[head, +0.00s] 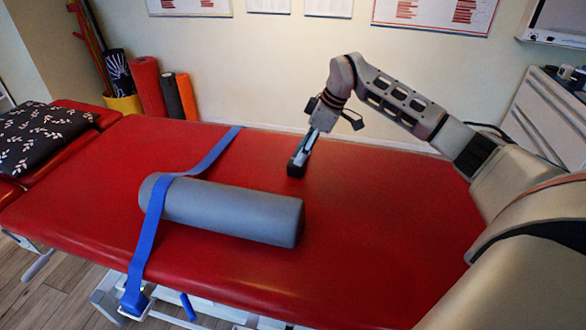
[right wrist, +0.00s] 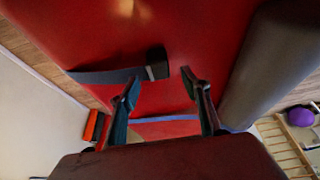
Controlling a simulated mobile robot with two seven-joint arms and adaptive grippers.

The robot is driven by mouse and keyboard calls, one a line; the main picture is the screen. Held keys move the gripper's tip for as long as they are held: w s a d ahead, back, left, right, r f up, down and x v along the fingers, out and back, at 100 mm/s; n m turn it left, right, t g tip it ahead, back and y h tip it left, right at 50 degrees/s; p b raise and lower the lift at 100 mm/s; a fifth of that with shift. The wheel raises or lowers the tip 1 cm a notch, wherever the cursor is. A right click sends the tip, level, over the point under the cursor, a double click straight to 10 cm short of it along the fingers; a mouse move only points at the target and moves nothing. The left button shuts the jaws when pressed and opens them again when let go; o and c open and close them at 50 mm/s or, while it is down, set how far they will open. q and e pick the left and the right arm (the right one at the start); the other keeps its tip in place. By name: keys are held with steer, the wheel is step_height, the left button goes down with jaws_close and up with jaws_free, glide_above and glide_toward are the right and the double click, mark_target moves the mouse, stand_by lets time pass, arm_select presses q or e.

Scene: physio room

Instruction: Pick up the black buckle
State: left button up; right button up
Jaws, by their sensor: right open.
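The black buckle (right wrist: 157,63) is a small dark block at the end of a dark strap (right wrist: 108,75) on the red table top in the right wrist view. In the head view the black buckle (head: 296,170) shows at the tips of my right gripper (head: 303,154), which points down over the table. In the right wrist view my right gripper (right wrist: 160,79) is open. Its two fingers are apart and the buckle lies just beyond their tips, nearer the left finger. Whether they touch it I cannot tell. My left gripper is not in view.
The red treatment table (head: 370,225) has a grey roller (head: 230,210) lying on it, with a blue strap (head: 150,225) across its left end. The roller (right wrist: 275,65) is right of my fingers in the wrist view. The table's right part is clear. A dark patterned cushion (head: 45,130) lies left.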

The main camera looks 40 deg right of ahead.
mark_target(296, 168)
steer(key=b+x, duration=0.1)
steer(key=x, duration=0.5)
steer(key=shift+w+f+b, duration=0.2)
steer(key=shift+f+b, duration=0.15)
steer(key=shift+b, duration=0.05)
steer(key=shift+r, duration=0.15)
steer(key=shift+c, duration=1.2)
steer(key=c, duration=1)
